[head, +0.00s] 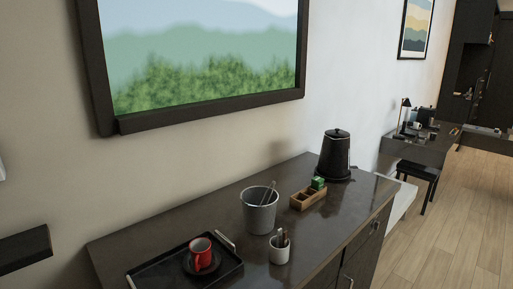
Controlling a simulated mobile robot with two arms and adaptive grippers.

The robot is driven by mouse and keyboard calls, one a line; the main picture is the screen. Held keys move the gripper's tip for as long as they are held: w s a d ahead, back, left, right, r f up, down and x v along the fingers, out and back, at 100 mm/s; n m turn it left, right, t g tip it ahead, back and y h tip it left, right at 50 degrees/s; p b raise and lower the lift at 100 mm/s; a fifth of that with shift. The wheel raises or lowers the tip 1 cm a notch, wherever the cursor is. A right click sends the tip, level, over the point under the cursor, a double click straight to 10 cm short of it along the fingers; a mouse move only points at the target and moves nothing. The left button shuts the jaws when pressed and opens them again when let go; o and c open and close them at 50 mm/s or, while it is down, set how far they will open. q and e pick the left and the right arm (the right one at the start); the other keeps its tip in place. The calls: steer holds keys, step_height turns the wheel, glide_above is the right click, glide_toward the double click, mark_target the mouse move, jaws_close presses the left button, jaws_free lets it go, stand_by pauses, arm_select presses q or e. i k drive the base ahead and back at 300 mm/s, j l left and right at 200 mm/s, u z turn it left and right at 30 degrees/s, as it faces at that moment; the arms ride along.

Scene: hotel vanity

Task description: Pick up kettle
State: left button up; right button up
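The black kettle (335,154) stands upright at the far right end of the dark vanity top (230,200), on what looks like a dark round base (335,177). Its lid is on and a handle seems to run down its right side. Neither of my grippers shows in the head view, so I cannot see whether either is open or shut.
Near the kettle is a wooden box (308,199) with a green item (318,183). A grey bucket (259,212), a white cup (279,250) with sticks, and a black tray (150,272) with a red mug (201,253) stand nearer. A chair (420,174) and desk stand beyond.

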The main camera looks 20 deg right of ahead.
mark_target(335, 159)
steer(key=z, duration=1.2)
